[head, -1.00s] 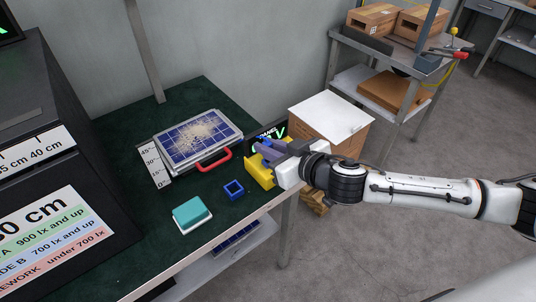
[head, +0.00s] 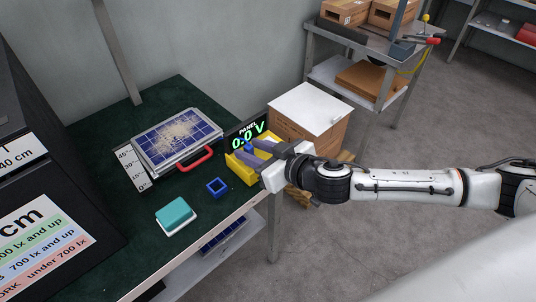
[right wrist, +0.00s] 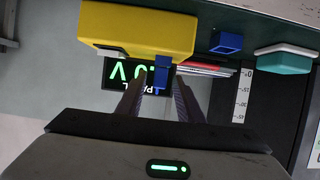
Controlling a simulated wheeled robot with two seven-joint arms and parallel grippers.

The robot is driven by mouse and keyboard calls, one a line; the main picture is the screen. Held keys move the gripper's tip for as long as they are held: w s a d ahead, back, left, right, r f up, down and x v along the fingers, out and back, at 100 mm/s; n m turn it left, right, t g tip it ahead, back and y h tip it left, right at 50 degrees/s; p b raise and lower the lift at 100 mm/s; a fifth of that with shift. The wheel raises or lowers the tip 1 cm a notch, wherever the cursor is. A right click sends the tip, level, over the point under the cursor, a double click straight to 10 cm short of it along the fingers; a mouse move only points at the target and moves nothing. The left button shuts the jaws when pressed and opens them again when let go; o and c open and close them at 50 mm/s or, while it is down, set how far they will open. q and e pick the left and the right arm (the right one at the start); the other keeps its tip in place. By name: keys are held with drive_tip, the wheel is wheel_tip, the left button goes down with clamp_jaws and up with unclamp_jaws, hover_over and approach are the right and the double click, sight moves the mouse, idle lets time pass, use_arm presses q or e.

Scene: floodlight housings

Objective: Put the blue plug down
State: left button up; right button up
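The blue plug (head: 248,148) is small and sits at the yellow block (head: 238,172), between the fingertips of my right gripper (head: 254,152). In the right wrist view the plug (right wrist: 161,68) shows between the two fingers, with a gap on each side, against the edge of the yellow block (right wrist: 135,30). The right gripper is open around the plug. The plug's lower end and what it rests on are hard to make out. My left gripper is not in view.
A panel display (head: 245,135) reading 0.0 V stands behind the block. A solar panel case (head: 178,138) with a red handle, a blue square ring (head: 217,187) and a teal-topped block (head: 175,214) share the green table. A white-topped box (head: 310,108) stands beyond the right edge.

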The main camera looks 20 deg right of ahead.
drive_tip(key=v, duration=1)
drive_tip(key=s+a+f+g, duration=0.1)
drive_tip(key=s+a+f, duration=0.15)
drive_tip(key=f, duration=0.35)
drive_tip(key=s+a+f+g, duration=0.1)
drive_tip(key=a+f, duration=0.3)
drive_tip(key=f, duration=0.2)
drive_tip(key=s+d+f+m+g+h, duration=0.1)
drive_tip(key=s+f, duration=0.5)
drive_tip(key=f, duration=0.1)
drive_tip(key=s+d+f+m+g+h, duration=0.1)
drive_tip(key=s+d+f, duration=0.1)
drive_tip(key=s+f, duration=0.5)
drive_tip(key=shift+d+f+b, duration=0.25)
drive_tip(key=shift+f+b, duration=0.05)
drive_tip(key=shift+b, duration=0.1)
